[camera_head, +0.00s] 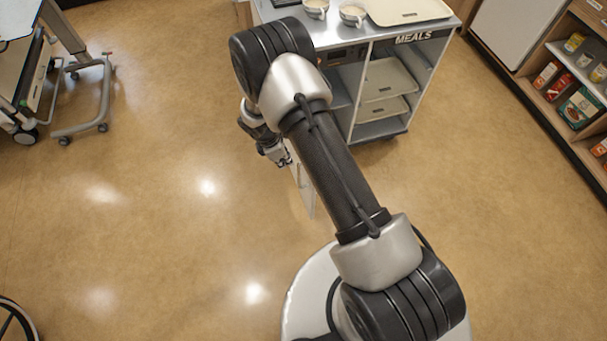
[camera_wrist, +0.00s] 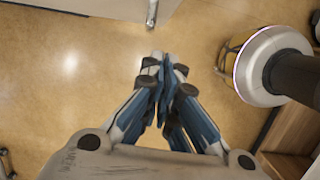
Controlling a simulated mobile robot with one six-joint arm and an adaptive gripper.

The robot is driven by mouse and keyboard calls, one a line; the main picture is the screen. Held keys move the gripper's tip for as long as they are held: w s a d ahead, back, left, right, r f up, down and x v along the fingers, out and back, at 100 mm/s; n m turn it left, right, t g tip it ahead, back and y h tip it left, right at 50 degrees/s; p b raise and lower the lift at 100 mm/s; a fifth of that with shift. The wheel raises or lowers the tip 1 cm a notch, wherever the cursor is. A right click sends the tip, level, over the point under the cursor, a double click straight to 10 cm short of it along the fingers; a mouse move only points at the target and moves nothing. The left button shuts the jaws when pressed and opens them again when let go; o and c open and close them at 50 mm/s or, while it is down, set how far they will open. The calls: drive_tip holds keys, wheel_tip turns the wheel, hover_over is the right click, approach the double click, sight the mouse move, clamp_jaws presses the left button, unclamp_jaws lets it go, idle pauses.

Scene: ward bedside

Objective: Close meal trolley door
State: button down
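The meal trolley (camera_head: 414,38), a pale cabinet marked MEALS, stands at the top middle of the head view. Its right bay is open to view and holds trays on shelves. A thin pale panel (camera_head: 304,190), which looks like the trolley door standing open, juts toward me, partly hidden by my arm. In the wrist view a pale panel (camera_wrist: 110,6) with a small metal handle (camera_wrist: 152,12) crosses the top edge; it is probably this door. My gripper (camera_head: 283,158) is just left of the panel. In the wrist view its fingertips (camera_wrist: 164,66) meet, with nothing seen between them, apart from the handle.
Bowls (camera_head: 352,14) and a tray (camera_head: 408,8) sit on the trolley top. A shelf unit (camera_head: 560,85) with packaged goods lines the right side. A wheeled bedside frame (camera_head: 88,100) is at the upper left.

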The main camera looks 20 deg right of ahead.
drive_tip(key=d+b+x, duration=0.3)
drive_tip(key=x, duration=1)
drive_tip(key=shift+s+r+n+b, duration=0.3)
